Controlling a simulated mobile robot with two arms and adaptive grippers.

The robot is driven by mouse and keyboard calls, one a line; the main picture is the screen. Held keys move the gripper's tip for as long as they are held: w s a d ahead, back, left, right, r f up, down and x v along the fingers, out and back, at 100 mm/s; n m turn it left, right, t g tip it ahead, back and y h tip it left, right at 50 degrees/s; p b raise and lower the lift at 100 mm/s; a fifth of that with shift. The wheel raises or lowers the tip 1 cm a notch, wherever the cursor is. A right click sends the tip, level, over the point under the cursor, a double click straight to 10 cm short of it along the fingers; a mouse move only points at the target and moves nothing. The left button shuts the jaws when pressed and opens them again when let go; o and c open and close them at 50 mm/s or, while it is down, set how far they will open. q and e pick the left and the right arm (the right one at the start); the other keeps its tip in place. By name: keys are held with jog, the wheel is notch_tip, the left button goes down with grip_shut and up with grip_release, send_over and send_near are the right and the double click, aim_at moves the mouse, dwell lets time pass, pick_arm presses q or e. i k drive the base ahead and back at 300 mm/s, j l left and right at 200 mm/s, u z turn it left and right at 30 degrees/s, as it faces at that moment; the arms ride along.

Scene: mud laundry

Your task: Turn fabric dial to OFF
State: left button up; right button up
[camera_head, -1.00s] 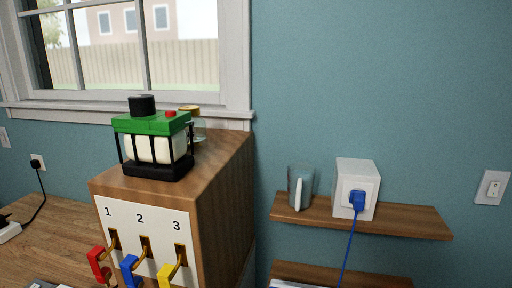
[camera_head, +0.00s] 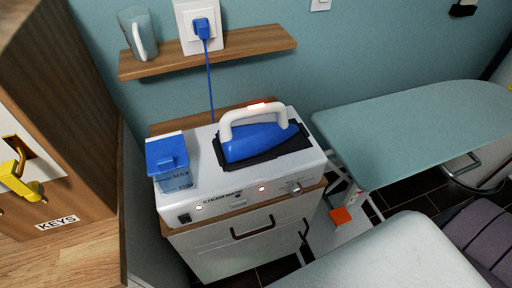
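The steam station (camera_head: 240,188) is a white box on a small cabinet, with a row of controls on its front. A small grey dial (camera_head: 295,188) is at the right end of that front. Its markings are too small to read. A blue iron (camera_head: 254,138) with a white handle and a lit red spot on top rests on the station's dark plate. A blue-capped water tank (camera_head: 169,164) is at its left. Small lights glow on the front panel. Neither of my grippers is in view.
A teal ironing board (camera_head: 420,130) stands right. A wooden key cabinet (camera_head: 75,120) stands left.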

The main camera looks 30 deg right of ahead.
aim_at(295, 190)
jog(key=z, duration=0.7)
jog(key=k+l, duration=0.05)
